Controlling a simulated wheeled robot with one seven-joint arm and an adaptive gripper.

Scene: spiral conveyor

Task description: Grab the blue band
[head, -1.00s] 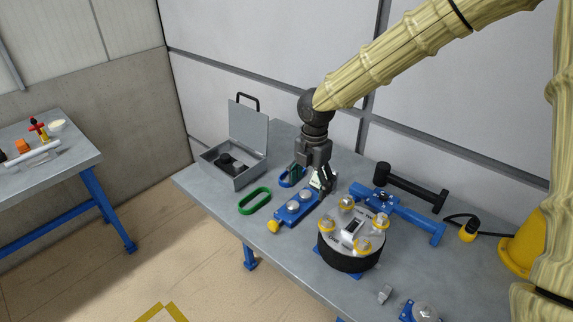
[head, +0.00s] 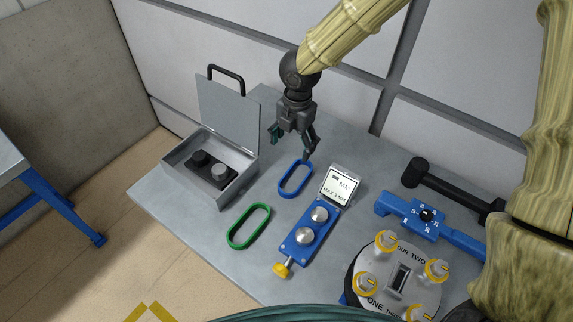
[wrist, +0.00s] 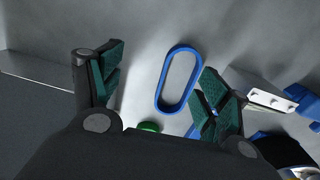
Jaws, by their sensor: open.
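The blue band (head: 295,164) is a narrow oval loop lying flat on the grey table, between the open metal box and the small display. In the wrist view the blue band (wrist: 161,79) shows whole, nearer the right finger than the left. My gripper (head: 291,146) is open and empty, above the table on the far side of the band. In the wrist view my gripper (wrist: 160,85) shows its two green-padded fingers spread apart, with the band beyond them. I cannot tell the exact height of the fingertips over the table.
A green band (head: 233,240) lies in front of the blue one. The open grey box (head: 176,160) stands to the left. The blue device with two silver knobs (head: 286,238) and its display (head: 341,184) are close on the right.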

